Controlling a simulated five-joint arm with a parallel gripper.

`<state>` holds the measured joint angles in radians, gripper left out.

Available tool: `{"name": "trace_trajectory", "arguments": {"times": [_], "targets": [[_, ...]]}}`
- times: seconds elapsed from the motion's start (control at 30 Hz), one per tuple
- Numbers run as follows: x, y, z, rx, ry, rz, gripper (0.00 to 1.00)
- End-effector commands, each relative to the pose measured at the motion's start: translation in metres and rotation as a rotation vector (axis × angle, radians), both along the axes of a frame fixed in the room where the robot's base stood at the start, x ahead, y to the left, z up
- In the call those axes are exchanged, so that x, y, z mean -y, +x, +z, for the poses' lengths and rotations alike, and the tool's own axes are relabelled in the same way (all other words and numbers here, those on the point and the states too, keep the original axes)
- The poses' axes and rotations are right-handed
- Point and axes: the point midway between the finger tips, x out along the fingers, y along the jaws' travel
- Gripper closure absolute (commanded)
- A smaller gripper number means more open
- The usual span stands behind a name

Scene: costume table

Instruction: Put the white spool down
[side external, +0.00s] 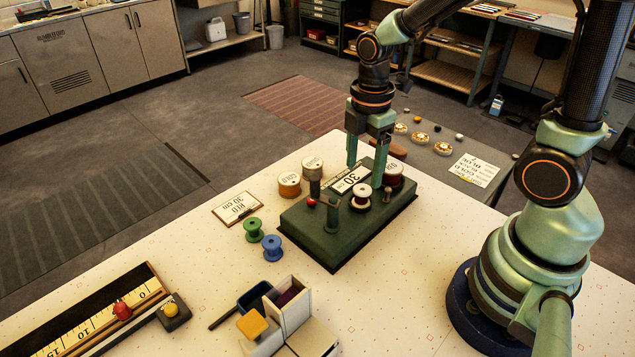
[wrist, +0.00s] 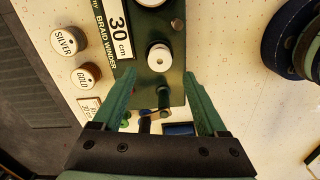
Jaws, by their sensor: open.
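The white spool (side external: 361,195) stands upright on the top of the dark green braid winder (side external: 330,238). In the wrist view the white spool (wrist: 159,58) shows from above, just beyond and between the fingertips. My gripper (side external: 364,177) is open and empty above the winder, its fingers pointing down close to the spool. In the wrist view my gripper (wrist: 162,72) has its two green fingers spread wide, with no contact on the spool visible. A "30 cm" plate (wrist: 118,35) lies on the winder beside the spool.
A dark red spool (side external: 393,174) is close behind the white one. Gold (side external: 289,184) and silver spools stand left. Green (side external: 253,229) and blue (side external: 272,247) spools and small boxes (side external: 290,309) are nearer.

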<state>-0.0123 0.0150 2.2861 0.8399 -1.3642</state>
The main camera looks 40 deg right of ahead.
Motion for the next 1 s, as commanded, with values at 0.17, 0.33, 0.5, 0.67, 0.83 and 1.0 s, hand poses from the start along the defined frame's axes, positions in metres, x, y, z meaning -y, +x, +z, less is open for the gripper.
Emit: {"name": "trace_trajectory", "arguments": {"times": [0.17, 0.33, 0.5, 0.67, 0.83, 1.0], "targets": [[0.000, 0.001, 0.034, 0.004, 0.000, -0.001, 0.25], [0.000, 0.000, 0.052, 0.002, 0.000, -0.001, 0.25], [0.000, -0.001, 0.063, 0.031, 0.001, -0.078, 0.25], [0.001, -0.006, 0.082, 0.144, 0.029, -0.382, 0.25], [0.003, -0.014, 0.105, 0.287, 0.126, -0.812, 0.25], [0.004, -0.021, 0.120, 0.376, 0.250, -1.149, 0.25]]}}
